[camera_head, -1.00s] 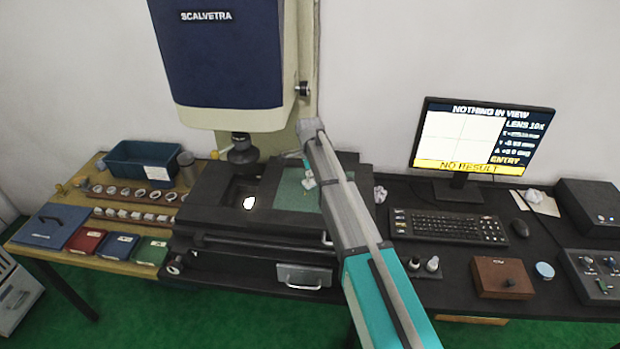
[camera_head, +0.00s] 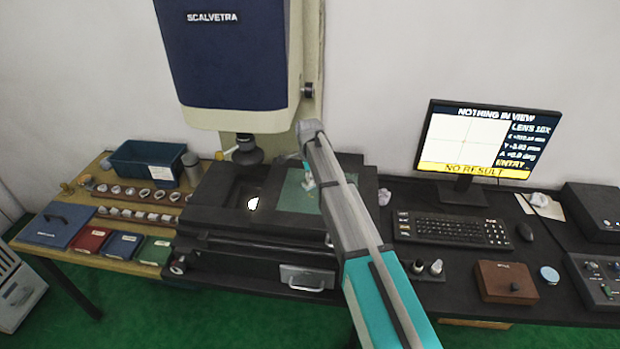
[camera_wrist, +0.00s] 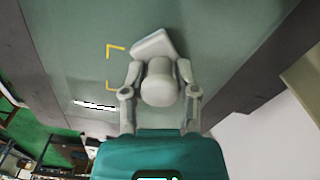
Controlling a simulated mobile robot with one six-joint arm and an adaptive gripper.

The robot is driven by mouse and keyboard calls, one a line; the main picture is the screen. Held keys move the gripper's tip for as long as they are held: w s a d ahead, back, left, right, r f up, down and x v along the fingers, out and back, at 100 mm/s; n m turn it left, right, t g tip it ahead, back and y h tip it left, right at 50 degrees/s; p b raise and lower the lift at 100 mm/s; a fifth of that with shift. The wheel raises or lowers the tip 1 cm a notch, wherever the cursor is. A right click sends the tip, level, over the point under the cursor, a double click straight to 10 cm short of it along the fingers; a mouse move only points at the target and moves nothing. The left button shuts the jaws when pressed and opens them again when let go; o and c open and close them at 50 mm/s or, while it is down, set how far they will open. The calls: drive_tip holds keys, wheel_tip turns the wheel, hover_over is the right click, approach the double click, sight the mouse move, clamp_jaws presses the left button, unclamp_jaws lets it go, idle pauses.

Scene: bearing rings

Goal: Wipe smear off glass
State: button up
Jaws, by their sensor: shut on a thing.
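The greenish glass plate (camera_head: 290,199) lies in the dark stage of the measuring machine; it fills much of the wrist view (camera_wrist: 75,45). My gripper (camera_head: 309,183) is over the glass's upper right part. In the wrist view my gripper (camera_wrist: 160,85) is shut on a pale wiping pad (camera_wrist: 152,44), whose flat end shows just beyond the fingertips, at or very close to the glass. Yellow corner marks (camera_wrist: 110,48) show on the glass left of the pad. I cannot make out a smear; pad and fingers hide part of the glass.
The lens (camera_head: 246,153) hangs over the stage, left of my arm. The monitor (camera_head: 487,140), reading "NOTHING IN VIEW", and keyboard (camera_head: 452,229) stand to the right. Ring racks (camera_head: 135,193), a blue bin (camera_head: 146,163) and small boxes (camera_head: 122,246) are at left.

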sight(308, 194)
drive_tip(key=shift+s+a, duration=0.1)
drive_tip(key=shift+s, duration=2)
drive_tip(key=shift+f, duration=0.1)
drive_tip(key=shift+r, duration=0.2)
drive_tip(key=shift+w+r+p, duration=0.1)
drive_tip(key=shift+r+p, duration=0.1)
drive_tip(key=shift+p, duration=0.1)
drive_tip(key=shift+r+p, duration=2.6)
drive_tip(key=shift+w+r, duration=0.1)
drive_tip(key=shift+r+p, duration=1.45)
drive_tip(key=shift+p, duration=0.05)
drive_tip(key=shift+f, duration=0.2)
